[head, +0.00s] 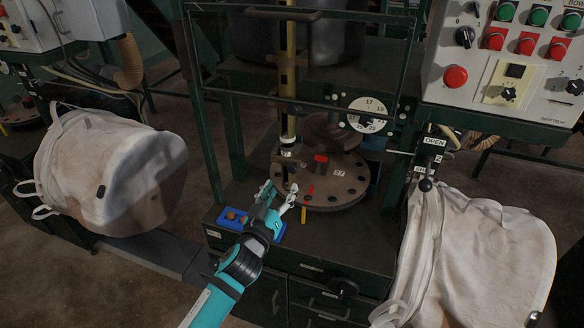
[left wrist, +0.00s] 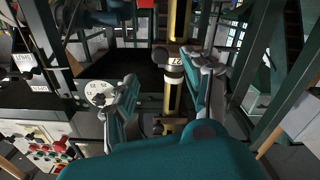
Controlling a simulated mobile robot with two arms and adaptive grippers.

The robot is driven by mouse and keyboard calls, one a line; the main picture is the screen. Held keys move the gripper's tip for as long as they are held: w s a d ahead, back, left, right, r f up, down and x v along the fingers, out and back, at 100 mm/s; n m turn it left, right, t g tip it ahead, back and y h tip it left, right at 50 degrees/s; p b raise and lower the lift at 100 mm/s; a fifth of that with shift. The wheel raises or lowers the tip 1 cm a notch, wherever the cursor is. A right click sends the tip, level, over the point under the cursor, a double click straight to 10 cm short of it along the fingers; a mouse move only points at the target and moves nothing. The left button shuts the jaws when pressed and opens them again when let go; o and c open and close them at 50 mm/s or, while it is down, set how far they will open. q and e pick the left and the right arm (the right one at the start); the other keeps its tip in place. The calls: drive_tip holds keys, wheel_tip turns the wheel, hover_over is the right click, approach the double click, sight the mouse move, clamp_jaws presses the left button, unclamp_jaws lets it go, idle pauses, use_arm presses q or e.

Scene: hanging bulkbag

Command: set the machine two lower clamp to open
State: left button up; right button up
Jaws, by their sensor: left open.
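A clamp lever with a black ball knob (head: 425,185) hangs beside the right bulk bag, under an OPEN sign (head: 432,141) and a 2 label. The knob is low, close to a partly hidden lower sign. I cannot tell for certain that this is the lower clamp. My left gripper (head: 280,191) is open and empty in front of the round flange plate (head: 335,192), well left of the lever. In the left wrist view the open fingers (left wrist: 168,84) stand either side of a yellow post (left wrist: 172,100). My right gripper is not in view.
White bulk bags hang at left (head: 115,165) and right (head: 490,255). A control panel (head: 505,60) is at upper right. A dark green frame and a numbered dial (head: 369,105) stand behind the gripper. A blue tray (head: 226,221) sits on the cabinet by my arm.

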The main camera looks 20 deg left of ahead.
sight(292, 171)
use_arm(q)
drive_tip(key=w, duration=0.8)
drive_tip(key=shift+d, duration=0.1)
drive_tip(key=shift+w, duration=0.45)
clamp_jaws()
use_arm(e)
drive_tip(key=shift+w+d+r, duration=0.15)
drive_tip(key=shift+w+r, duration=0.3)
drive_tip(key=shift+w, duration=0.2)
